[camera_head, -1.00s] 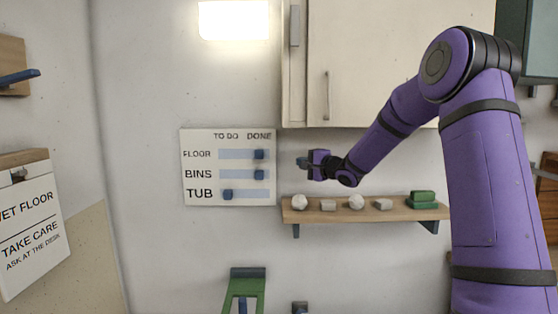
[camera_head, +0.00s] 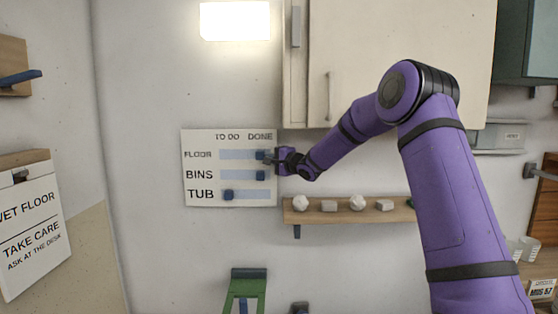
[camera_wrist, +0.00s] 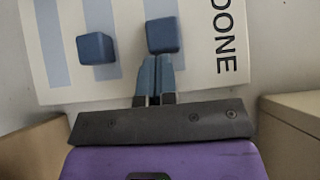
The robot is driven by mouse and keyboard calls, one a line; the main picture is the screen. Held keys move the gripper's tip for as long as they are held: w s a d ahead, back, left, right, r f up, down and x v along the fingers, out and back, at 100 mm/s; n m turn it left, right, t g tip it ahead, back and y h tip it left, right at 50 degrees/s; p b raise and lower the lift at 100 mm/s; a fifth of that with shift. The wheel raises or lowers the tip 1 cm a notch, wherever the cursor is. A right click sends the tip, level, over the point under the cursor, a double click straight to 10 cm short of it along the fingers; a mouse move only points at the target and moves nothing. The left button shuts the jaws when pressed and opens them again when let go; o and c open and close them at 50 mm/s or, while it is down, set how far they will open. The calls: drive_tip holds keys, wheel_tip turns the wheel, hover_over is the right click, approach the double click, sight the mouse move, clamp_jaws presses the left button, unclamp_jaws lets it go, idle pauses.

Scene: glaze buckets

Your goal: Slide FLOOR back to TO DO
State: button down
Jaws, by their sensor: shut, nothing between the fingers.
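The white board (camera_head: 205,200) on the wall has rows FLOOR, BINS and TUB, with TO DO at left and DONE at right. The blue FLOOR slider (camera_head: 260,155) is at the DONE end of its track; it also shows in the wrist view (camera_wrist: 163,35). The BINS slider (camera_head: 260,175) is at the DONE end too, and in the wrist view (camera_wrist: 96,48). The TUB slider (camera_head: 228,195) is at the TO DO end. My gripper (camera_head: 270,157) is shut and empty. Its fingertips (camera_wrist: 156,60) are at the right side of the FLOOR slider; contact is unclear.
A shelf (camera_head: 350,215) with several light stones is below right of my gripper. A pale cabinet (camera_head: 390,70) hangs above. A green object (camera_head: 246,285) stands below the board.

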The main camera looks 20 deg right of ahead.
drive_tip(key=shift+a, duration=0.1)
approach(226, 156)
drive_tip(key=x, duration=0.4)
drive_tip(key=shift+w, duration=0.1)
idle(0.4)
drive_tip(key=v, duration=1.1)
drive_tip(key=shift+f, duration=0.1)
